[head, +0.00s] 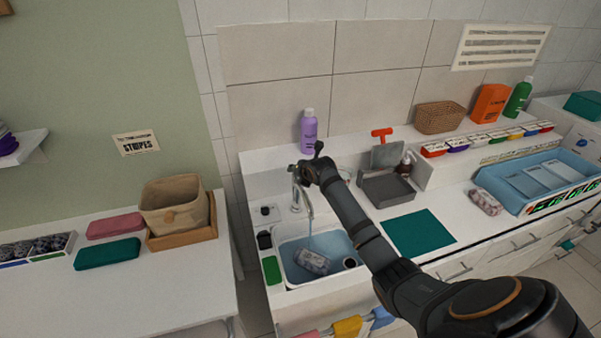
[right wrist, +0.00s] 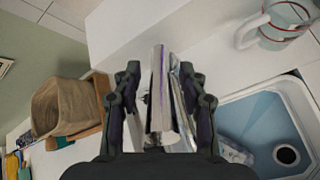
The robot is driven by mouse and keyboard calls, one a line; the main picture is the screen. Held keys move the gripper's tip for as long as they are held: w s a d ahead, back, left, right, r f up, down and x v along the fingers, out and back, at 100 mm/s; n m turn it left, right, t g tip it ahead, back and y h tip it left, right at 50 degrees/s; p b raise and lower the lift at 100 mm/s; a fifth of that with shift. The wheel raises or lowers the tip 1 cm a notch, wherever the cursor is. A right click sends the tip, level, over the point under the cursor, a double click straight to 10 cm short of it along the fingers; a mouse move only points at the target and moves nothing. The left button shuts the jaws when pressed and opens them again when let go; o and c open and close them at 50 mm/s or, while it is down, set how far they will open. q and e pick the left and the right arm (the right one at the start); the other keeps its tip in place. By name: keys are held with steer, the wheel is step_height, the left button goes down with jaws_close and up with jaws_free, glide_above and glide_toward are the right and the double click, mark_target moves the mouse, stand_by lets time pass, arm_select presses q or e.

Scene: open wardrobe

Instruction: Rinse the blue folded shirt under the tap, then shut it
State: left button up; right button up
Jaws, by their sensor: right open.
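A grey-blue patterned folded bundle (head: 312,262), which looks like the blue folded shirt, lies in the blue sink basin (head: 290,272). It shows partly in the right wrist view (right wrist: 235,153). The chrome tap (head: 307,203) stands at the back of the sink, and a thin pale stream seems to fall from its spout towards the bundle. My right gripper (head: 310,172) is at the top of the tap. In the right wrist view my right gripper (right wrist: 160,88) is open, its fingers either side of the tap's metal part (right wrist: 163,95). Contact cannot be told. My left gripper is out of view.
A purple bottle (head: 308,132) stands behind the tap. A grey tray (head: 386,190), a teal mat (head: 418,233) and another patterned bundle (head: 485,202) are on the counter to the right. The left table (head: 170,290) holds a fabric basket (head: 174,204) and folded cloths.

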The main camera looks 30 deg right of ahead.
steer(key=v, duration=1.1)
steer(key=shift+s, duration=0.25)
steer(key=shift+r, duration=0.1)
